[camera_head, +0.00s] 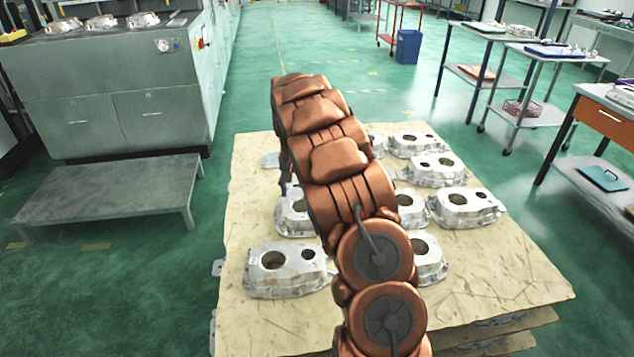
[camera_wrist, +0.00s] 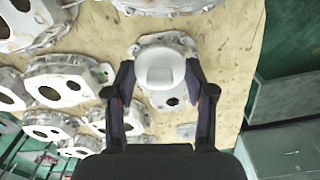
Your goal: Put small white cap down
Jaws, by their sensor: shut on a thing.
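The small white cap (camera_wrist: 160,66) is held between the two dark fingers of my gripper (camera_wrist: 160,78) in the wrist view. An aluminium casting (camera_wrist: 180,41) lies directly behind the cap in that view and is partly covered by it. I cannot tell whether the cap touches the casting. In the head view my copper-coloured arm reaches over the stack of castings and hides the cap. Only a dark bit of my gripper (camera_head: 285,170) shows there, left of the arm.
Several castings (camera_head: 466,207) lie on a tan sheet (camera_head: 500,285) with more layers below. Bare sheet shows at the front and along the edges. A grey machine (camera_head: 115,100) with a low step (camera_head: 115,190) stands left. Carts (camera_head: 530,110) and an orange-drawer table (camera_head: 603,122) stand right.

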